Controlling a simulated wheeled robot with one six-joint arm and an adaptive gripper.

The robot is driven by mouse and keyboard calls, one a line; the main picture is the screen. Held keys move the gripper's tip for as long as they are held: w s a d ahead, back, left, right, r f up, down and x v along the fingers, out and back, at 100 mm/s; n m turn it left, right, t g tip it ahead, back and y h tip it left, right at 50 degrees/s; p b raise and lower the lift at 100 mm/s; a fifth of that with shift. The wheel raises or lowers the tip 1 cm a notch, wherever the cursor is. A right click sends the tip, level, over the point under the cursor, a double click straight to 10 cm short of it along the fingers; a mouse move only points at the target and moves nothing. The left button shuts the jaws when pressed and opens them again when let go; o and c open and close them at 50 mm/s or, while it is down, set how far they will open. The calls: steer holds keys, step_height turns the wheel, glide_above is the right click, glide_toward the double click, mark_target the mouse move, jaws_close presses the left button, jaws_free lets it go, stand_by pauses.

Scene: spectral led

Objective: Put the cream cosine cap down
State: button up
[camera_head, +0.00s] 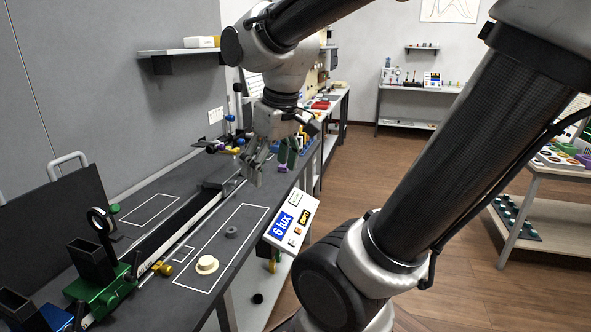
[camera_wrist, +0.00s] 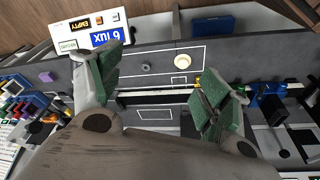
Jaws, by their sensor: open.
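The cream cosine cap (camera_head: 207,265) rests on the dark bench top, inside a white outlined rectangle (camera_head: 221,249) near the bench's front edge. It also shows in the wrist view (camera_wrist: 183,61) as a small cream disc, apart from the fingers. My gripper (camera_head: 256,172) is above the bench, farther along it than the cap. In the wrist view its green-padded fingers (camera_wrist: 160,95) are spread wide with nothing between them.
A grey ring (camera_head: 231,232) lies in the same rectangle as the cap. A rail with a green mount (camera_head: 100,288) and a black block runs along the bench. A lux display (camera_head: 291,222) hangs at the front edge. A wall shelf (camera_head: 180,52) is above.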

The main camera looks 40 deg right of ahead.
steer(key=s+d+m+t, duration=0.1)
steer(key=s+d, duration=0.1)
steer(key=s, duration=0.3)
steer(key=shift+s+r+m, duration=0.25)
steer(key=shift+s+m, duration=0.05)
steer(key=shift+s, duration=0.1)
steer(key=shift+d, duration=0.1)
stand_by(0.5)
